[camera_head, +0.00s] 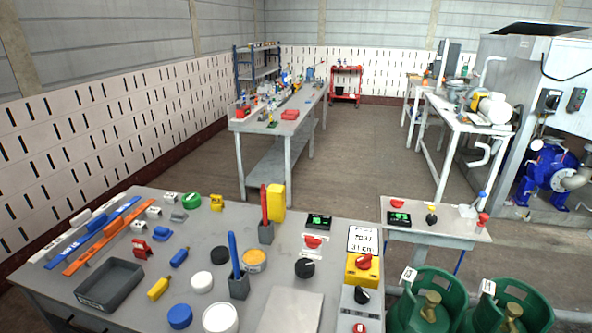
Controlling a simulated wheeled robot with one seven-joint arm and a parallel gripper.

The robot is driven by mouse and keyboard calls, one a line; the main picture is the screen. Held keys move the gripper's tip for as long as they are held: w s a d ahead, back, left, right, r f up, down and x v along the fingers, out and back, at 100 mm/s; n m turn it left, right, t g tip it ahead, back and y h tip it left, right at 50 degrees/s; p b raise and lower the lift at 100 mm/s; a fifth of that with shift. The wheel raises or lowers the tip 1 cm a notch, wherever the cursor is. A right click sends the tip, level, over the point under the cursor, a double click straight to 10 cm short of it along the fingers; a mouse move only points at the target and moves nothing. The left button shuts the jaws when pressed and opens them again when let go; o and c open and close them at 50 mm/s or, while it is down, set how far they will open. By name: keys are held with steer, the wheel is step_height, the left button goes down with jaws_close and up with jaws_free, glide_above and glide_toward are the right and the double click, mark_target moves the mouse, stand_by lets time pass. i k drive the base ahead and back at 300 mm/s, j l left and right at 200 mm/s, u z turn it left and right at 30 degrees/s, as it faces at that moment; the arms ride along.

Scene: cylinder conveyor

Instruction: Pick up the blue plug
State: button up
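A small elongated blue piece (179,257), which looks like the blue plug, lies on its side on the grey front table (130,212). A similar yellow piece (158,289) lies nearer to the camera. A round blue cap (180,316) sits at the table's near edge, and I cannot tell for certain which blue piece is named the plug. My gripper is not in view.
A dark grey tray (85,303) stands left of the blue piece. White, black and orange-topped round pieces, including a white cap (202,282), lie to its right. Green gas cylinders (428,283) stand at right.

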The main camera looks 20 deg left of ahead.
mark_target(179, 257)
steer(key=u, duration=1.65)
steer(key=l+z, duration=0.15)
steer(key=z, duration=1.95)
steer(key=u, duration=1.7)
steer(key=j, duration=0.3)
steer(key=k+z, duration=0.05)
